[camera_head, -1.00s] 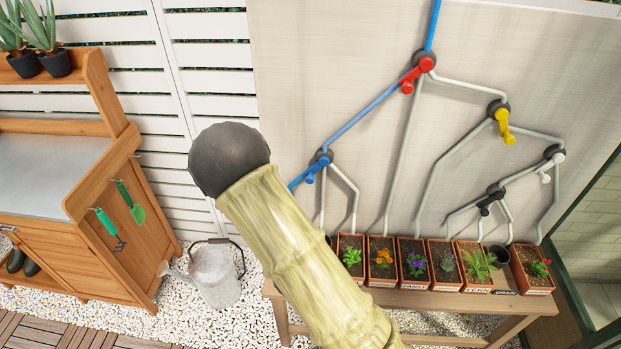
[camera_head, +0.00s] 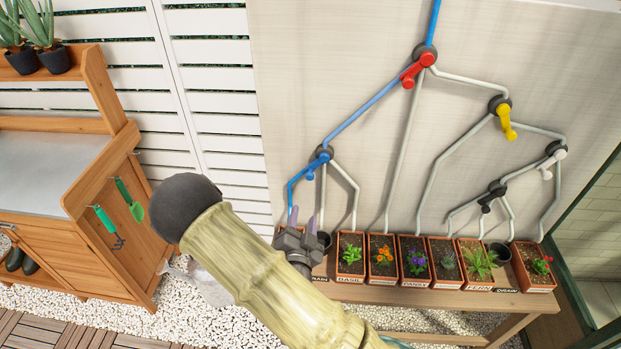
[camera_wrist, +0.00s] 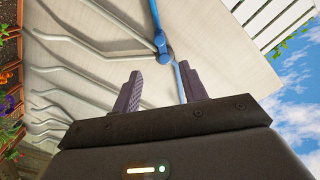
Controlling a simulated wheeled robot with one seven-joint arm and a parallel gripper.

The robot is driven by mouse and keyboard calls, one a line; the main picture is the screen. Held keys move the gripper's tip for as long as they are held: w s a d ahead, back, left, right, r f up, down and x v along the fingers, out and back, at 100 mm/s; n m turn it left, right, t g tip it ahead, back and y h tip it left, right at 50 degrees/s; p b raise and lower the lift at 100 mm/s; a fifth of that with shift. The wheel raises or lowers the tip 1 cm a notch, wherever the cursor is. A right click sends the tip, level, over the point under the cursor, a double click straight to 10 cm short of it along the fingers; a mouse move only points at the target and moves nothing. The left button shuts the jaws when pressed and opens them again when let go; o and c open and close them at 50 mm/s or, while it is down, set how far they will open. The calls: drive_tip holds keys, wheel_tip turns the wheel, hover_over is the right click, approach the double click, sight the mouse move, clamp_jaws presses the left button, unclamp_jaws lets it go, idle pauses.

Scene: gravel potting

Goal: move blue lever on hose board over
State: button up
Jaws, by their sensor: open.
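The blue lever (camera_head: 316,169) sits on a dark round hub on the hose board (camera_head: 310,60), at the left of the pipe tree, and points down and left. A blue pipe runs down to this hub from the top, and a blue branch leaves it at lower left. My gripper (camera_head: 306,213) is below the lever in the head view, its fingers pointing up and apart from it. In the wrist view the blue lever (camera_wrist: 161,48) lies beyond the open fingers of my gripper (camera_wrist: 164,84), with nothing between them.
Red (camera_head: 412,76), yellow (camera_head: 507,125), white (camera_head: 547,172) and black (camera_head: 488,203) levers sit on other hubs. Several planted pots stand on a wooden bench (camera_head: 400,295) below the board. A potting table (camera_head: 90,215) and a watering can (camera_head: 205,285) are at left.

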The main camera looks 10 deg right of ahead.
sight(310, 178)
drive_tip(key=x, duration=1.6)
drive_tip(key=shift+w+d+p, duration=0.15)
drive_tip(key=shift+w+p, duration=0.15)
drive_tip(key=shift+p, duration=0.05)
drive_tip(key=shift+c, duration=0.4)
drive_tip(key=shift+f, duration=0.1)
clamp_jaws()
